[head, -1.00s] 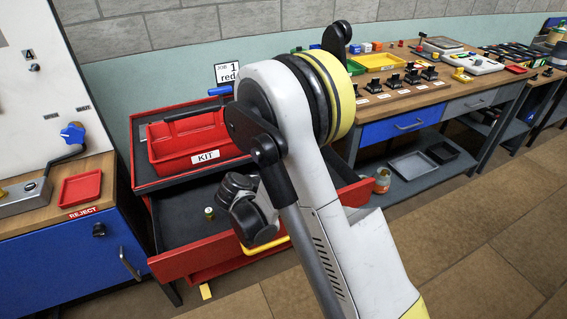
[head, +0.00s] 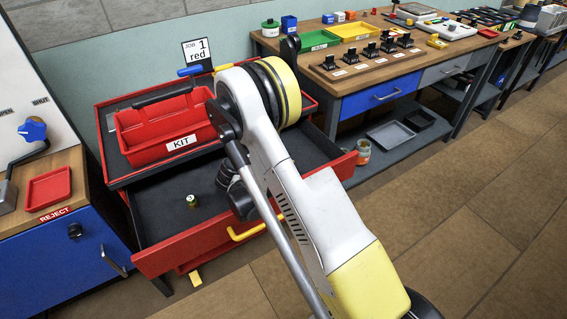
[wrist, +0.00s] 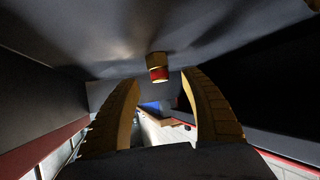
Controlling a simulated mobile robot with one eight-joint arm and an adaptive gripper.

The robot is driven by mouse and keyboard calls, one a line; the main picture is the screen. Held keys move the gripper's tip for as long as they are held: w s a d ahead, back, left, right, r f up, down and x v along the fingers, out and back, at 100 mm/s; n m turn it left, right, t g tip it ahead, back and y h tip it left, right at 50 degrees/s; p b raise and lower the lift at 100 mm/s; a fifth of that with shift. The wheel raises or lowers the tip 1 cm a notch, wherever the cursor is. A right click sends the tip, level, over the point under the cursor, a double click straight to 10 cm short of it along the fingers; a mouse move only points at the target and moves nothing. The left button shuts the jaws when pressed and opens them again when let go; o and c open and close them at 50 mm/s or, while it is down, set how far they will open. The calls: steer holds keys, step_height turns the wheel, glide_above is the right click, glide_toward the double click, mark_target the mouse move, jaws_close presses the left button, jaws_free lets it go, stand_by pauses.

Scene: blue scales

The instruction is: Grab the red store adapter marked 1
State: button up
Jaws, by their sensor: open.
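A small brass adapter with a red band (wrist: 158,70) stands on the dark floor of the open red drawer (wrist: 150,30), which appears upside down in the wrist view. A marking on it is too small to read. In the head view, a small brass-coloured piece (head: 192,201) sits alone in the drawer (head: 170,228), apparently the same adapter. My gripper (wrist: 159,80) is open, its two tan fingers apart, with the adapter in line with the gap near the fingertips. I see no contact. In the head view my arm hides the fingers.
The red KIT tote (head: 165,130) sits on the cabinet top above the drawer, beside a "JOB 1 red" card (head: 196,51). The drawer walls surround my gripper. A red reject tray (head: 48,187) is at left; a workbench (head: 400,70) stands at right.

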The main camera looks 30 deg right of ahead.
steer(key=x, duration=0.2)
steer(key=shift+w+d+f+b, duration=0.15)
steer(key=shift+d+f+b, duration=0.05)
steer(key=shift+d+b, duration=0.15)
steer(key=shift+a, duration=0.1)
jaws_close()
steer(key=shift+r, duration=0.1)
